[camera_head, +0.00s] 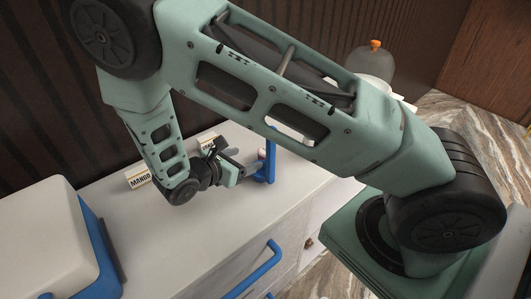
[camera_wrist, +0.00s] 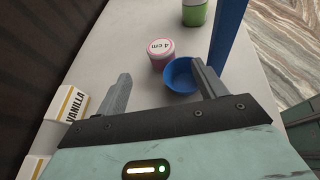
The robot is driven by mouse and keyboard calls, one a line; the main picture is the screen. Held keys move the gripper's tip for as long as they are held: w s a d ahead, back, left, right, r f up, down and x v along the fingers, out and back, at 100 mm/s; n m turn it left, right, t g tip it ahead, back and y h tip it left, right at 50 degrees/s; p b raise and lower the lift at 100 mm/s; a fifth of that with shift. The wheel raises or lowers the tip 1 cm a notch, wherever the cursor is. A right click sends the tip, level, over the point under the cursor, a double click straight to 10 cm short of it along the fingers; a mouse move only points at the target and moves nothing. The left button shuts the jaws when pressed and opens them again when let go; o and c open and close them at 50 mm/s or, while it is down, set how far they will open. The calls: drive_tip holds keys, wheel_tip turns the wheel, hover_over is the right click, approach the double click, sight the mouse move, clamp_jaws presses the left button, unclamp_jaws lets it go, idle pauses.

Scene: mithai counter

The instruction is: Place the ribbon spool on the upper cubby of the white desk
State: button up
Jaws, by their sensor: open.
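A small pink spool with a white top marked "4 cm" (camera_wrist: 161,52) stands upright on the white surface in the wrist view, just beyond my gripper (camera_wrist: 160,72). It sits ahead of the gap between the fingers, behind and left of a blue round dish (camera_wrist: 179,77). My fingers are spread and empty; the right one is close to the dish. In the head view my gripper (camera_head: 250,168) is low over the white counter top (camera_head: 185,235), beside a blue post (camera_head: 271,155). I cannot make out an upper cubby.
A vanilla box (camera_wrist: 69,106) stands left of my gripper. A green jar (camera_wrist: 194,12) is beyond the spool. The head view shows a mango box (camera_head: 138,177), a blue and white box (camera_head: 45,235) and a blue handle (camera_head: 255,270). The counter's front middle is clear.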

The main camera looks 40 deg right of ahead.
sight(265, 151)
drive_tip(key=x, duration=0.2)
drive_tip(key=shift+d+f, duration=0.15)
drive_tip(key=shift+d, duration=0.15)
drive_tip(key=p+x, duration=0.1)
drive_tip(key=x, duration=0.1)
drive_tip(key=p+x, duration=0.1)
drive_tip(key=x, duration=0.1)
drive_tip(key=shift+d+r+p, duration=0.15)
drive_tip(key=shift+r+p, duration=0.05)
drive_tip(key=shift+p, duration=0.1)
drive_tip(key=shift+w+d+f, duration=0.15)
drive_tip(key=shift+d+f, duration=0.2)
drive_tip(key=shift+d, duration=0.1)
drive_tip(key=c, duration=1.1)
drive_tip(key=shift+c, duration=0.2)
drive_tip(key=shift+r, duration=0.15)
